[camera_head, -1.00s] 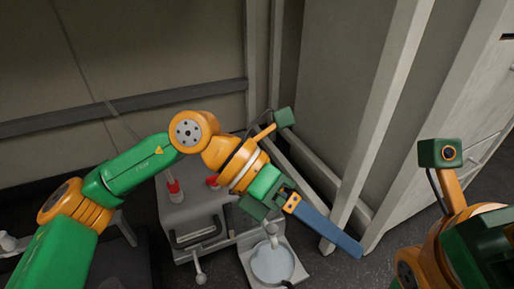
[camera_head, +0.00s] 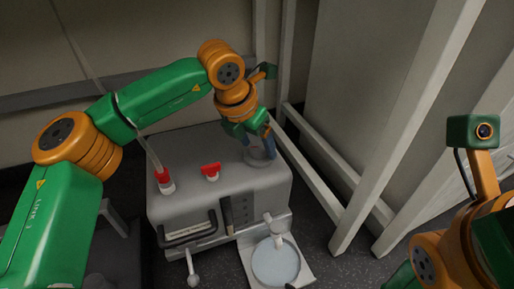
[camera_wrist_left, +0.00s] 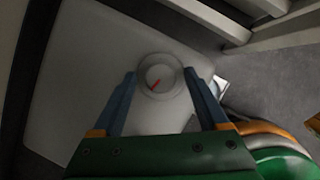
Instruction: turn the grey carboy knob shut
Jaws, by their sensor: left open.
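The grey carboy (camera_head: 215,195) stands on the floor in the middle of the head view. Its grey round knob (camera_head: 258,160) is on the top at the right end, partly hidden by my left gripper. In the left wrist view the knob (camera_wrist_left: 154,73) is a pale disc with a red mark on its face, inside a wider ring. My left gripper (camera_head: 259,145) is open and points down at the knob. In the left wrist view its two blue fingers lie on either side of the knob; I cannot tell whether they touch it. My right gripper's fingers are not visible.
A red-capped port with a tube (camera_head: 164,180) and a red valve (camera_head: 211,171) stand on the carboy top, left of the knob. A white unit with a round dish (camera_head: 276,262) sits in front. Pale frame posts (camera_head: 385,120) rise on the right.

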